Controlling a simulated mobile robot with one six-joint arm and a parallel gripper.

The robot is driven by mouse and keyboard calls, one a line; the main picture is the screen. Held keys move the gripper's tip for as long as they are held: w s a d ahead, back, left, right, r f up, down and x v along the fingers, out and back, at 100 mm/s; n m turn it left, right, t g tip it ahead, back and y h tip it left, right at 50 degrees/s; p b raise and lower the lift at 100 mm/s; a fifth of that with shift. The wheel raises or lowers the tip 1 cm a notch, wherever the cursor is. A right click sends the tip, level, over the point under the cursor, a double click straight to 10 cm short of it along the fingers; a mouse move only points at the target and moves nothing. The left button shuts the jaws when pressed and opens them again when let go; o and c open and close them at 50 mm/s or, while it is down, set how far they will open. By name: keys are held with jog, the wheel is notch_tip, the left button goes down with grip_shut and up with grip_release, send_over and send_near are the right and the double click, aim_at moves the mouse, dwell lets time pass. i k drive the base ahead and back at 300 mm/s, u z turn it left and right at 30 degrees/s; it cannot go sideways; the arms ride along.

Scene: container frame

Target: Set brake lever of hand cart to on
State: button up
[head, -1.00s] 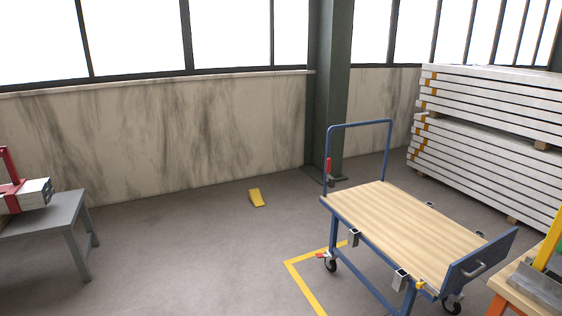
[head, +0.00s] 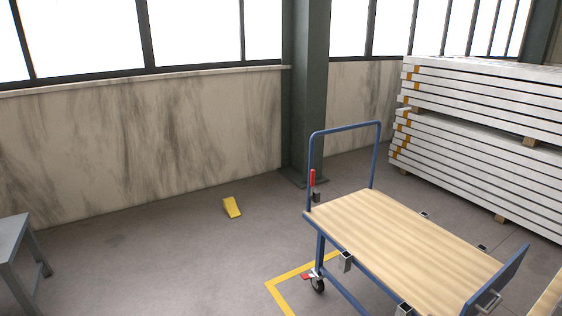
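The hand cart (head: 400,228) stands at the lower right of the head view, with a wooden deck and a blue frame. Its push handle (head: 345,128) rises at the far left end. A red lever (head: 312,178) stands roughly upright on the handle's left post, above a dark bracket. A small red part (head: 307,276) shows by the caster wheel (head: 317,285) under the near left corner. I cannot tell from the view which setting the brake is in. My gripper is not in view.
A grey table (head: 14,250) is cut off at the left edge. A yellow wedge (head: 232,207) lies on the floor. Yellow floor tape (head: 280,290) runs beside the cart. Stacked white panels (head: 480,150) stand behind it at right.

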aim_at(312, 184)
jog(key=z, duration=0.1)
jog(key=i, duration=0.95)
jog(key=u, duration=0.9)
jog(key=i, duration=0.6)
jog(key=u, duration=0.3)
